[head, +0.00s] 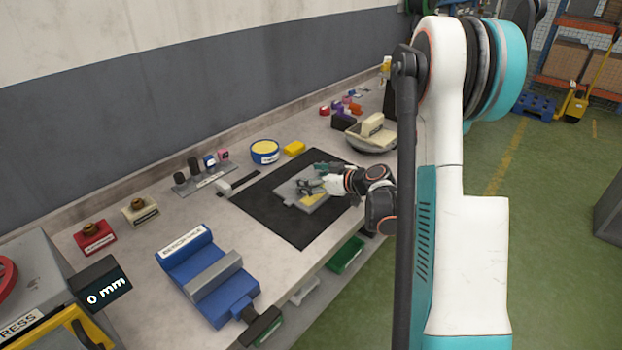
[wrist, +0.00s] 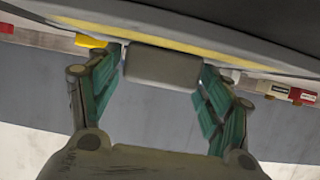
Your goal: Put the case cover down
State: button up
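The case cover (head: 290,192) is a flat grey plate with a tab at its left end and a yellow patch near my gripper. In the head view it is over the black mat; I cannot tell whether it touches the mat. My gripper (head: 316,178) is at its right part. In the wrist view the green fingers of my gripper (wrist: 162,75) stand on both sides of a grey block (wrist: 162,67) and appear to touch it. This block looks like the cover's grip. A dark grey surface with a yellow stripe (wrist: 210,45) fills the top there.
The black mat (head: 258,207) has bare room around the cover. A blue bench vice (head: 205,275) stands at the near left. Green and grey bins hang below the front edge.

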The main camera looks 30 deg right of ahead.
jog(key=shift+r, duration=0.15)
jog(key=p+v, duration=0.3)
jog(key=v, duration=0.9)
